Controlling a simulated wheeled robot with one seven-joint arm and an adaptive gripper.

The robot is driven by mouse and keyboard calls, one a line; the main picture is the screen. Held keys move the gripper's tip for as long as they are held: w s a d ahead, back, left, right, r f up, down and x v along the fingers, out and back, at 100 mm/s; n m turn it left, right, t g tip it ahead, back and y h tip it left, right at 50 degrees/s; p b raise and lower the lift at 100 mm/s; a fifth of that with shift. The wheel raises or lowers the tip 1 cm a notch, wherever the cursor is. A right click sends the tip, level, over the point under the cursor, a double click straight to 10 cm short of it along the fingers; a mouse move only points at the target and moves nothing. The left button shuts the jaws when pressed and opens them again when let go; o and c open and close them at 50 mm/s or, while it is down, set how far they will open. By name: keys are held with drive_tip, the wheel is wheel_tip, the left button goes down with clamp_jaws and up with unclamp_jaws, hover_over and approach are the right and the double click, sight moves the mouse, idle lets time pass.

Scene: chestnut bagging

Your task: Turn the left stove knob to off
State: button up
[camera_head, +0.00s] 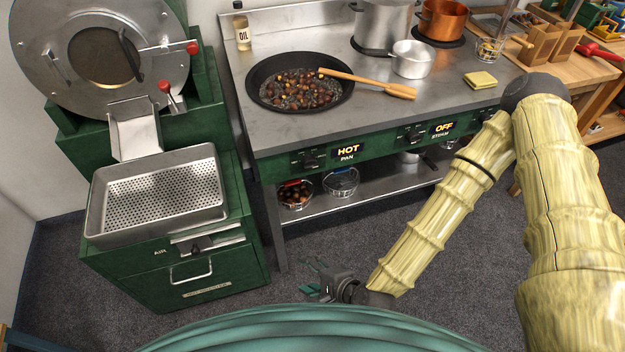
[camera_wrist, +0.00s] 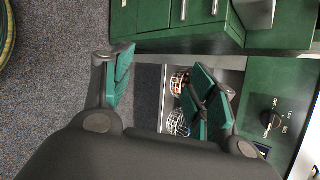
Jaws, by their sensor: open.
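The left stove knob (camera_head: 311,159) is a dark knob on the green stove front, left of a lit display (camera_head: 347,151) reading HOT above the word PAN. The knob also shows at the right of the wrist view (camera_wrist: 270,121), with small white marks around it, too small to read surely. My gripper (camera_head: 316,277) is low in front of the stove, over the dark floor and well apart from the knob. In the wrist view its green fingers (camera_wrist: 162,72) are spread open with nothing between them.
A black pan (camera_head: 300,106) of chestnuts sits on the stove, with a wooden spatula (camera_head: 385,88) across its rim. A second knob (camera_head: 415,134) has an OFF display (camera_head: 444,127). A perforated tray (camera_head: 100,214) tops the green cabinet at left.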

drive_tip(key=w+a+r+m+t+b, duration=0.1)
drive_tip(key=w+r+m+t+b, duration=0.35)
drive_tip(key=w+m, duration=0.45)
drive_tip(key=m+t+h+b, duration=0.2)
drive_tip(key=m+t+b, duration=0.2)
drive_tip(key=m+t, duration=0.3)
approach(310, 163)
drive_tip(key=w+a+m+g+p, duration=0.1)
drive_tip(key=w+a, duration=0.1)
drive_tip(key=w, duration=0.6)
drive_tip(key=shift+w, duration=0.2)
drive_tip(key=shift+a, duration=0.1)
drive_tip(key=c, duration=1.1)
